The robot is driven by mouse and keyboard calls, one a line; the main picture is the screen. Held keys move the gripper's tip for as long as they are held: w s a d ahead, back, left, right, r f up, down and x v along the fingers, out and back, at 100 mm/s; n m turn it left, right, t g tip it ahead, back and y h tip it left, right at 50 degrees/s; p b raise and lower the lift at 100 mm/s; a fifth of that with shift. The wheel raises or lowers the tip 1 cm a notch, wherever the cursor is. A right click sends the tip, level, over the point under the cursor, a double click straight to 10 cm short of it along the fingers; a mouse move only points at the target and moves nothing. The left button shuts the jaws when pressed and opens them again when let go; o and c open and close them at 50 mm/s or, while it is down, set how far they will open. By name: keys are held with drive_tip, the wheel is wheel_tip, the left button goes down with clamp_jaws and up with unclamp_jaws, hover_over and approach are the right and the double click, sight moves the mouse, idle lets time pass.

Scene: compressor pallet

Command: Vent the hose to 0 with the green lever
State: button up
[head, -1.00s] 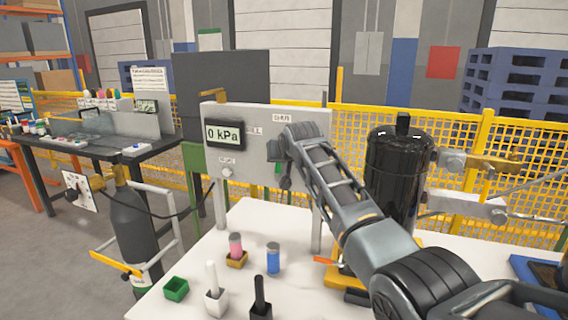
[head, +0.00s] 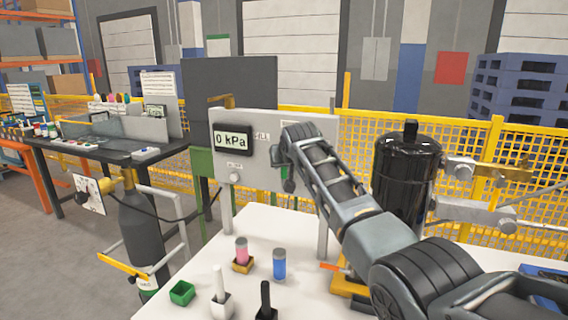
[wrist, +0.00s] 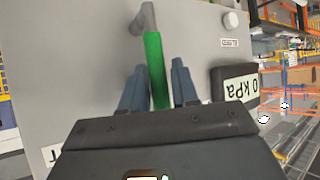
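The green lever (wrist: 155,70) shows in the wrist view on the front of the grey panel (wrist: 70,40), joined to a grey metal stub. My gripper (wrist: 158,85) is open, with one finger on each side of the lever and narrow gaps beside it. In the head view my gripper (head: 284,160) is at the panel (head: 262,125), and my arm hides much of that area. A bit of green (head: 289,186) shows just below it. The gauge display (head: 232,139) reads 0 kPa; it also shows upside down in the wrist view (wrist: 238,89).
A black compressor (head: 405,175) stands right of my arm. Pink (head: 241,249) and blue (head: 279,264) cylinders, a green box (head: 182,293) and white (head: 221,304) and black-handled tools stand on the white table. A dark gas bottle (head: 142,235) with a hose stands at left.

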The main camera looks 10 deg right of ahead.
drive_tip(key=v, duration=0.7)
drive_tip(key=shift+s+r+b, duration=0.2)
drive_tip(key=shift+s+b, duration=0.1)
drive_tip(key=shift+s, duration=0.05)
